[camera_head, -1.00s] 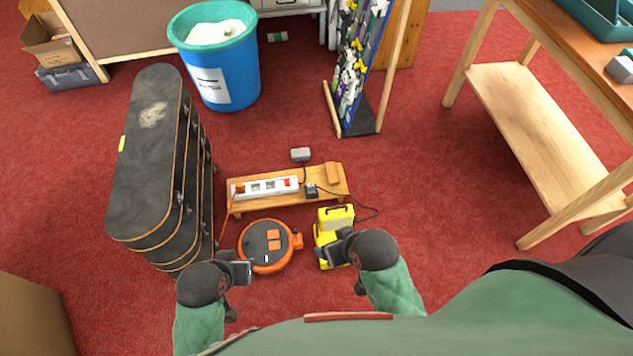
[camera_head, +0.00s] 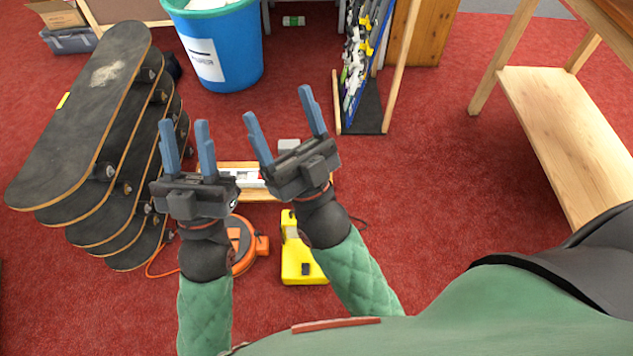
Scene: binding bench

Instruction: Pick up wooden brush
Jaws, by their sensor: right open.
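I cannot make out a wooden brush in the head view. A low wooden bench (camera_head: 262,194) with a white power strip (camera_head: 246,178) on it stands on the floor, largely hidden behind my grippers. My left gripper (camera_head: 187,142) is raised in front of the bench's left part, its blue fingers apart and nothing between them. My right gripper (camera_head: 281,115) is raised to the right of it, tilted, its blue fingers wide apart and empty.
Stacked skateboards (camera_head: 85,110) stand at left. A blue bin (camera_head: 215,50), a tool rack (camera_head: 362,75) and a wooden table (camera_head: 560,120) stand around. An orange cable reel (camera_head: 245,250) and yellow case (camera_head: 300,262) lie below my grippers. Red carpet is clear at centre right.

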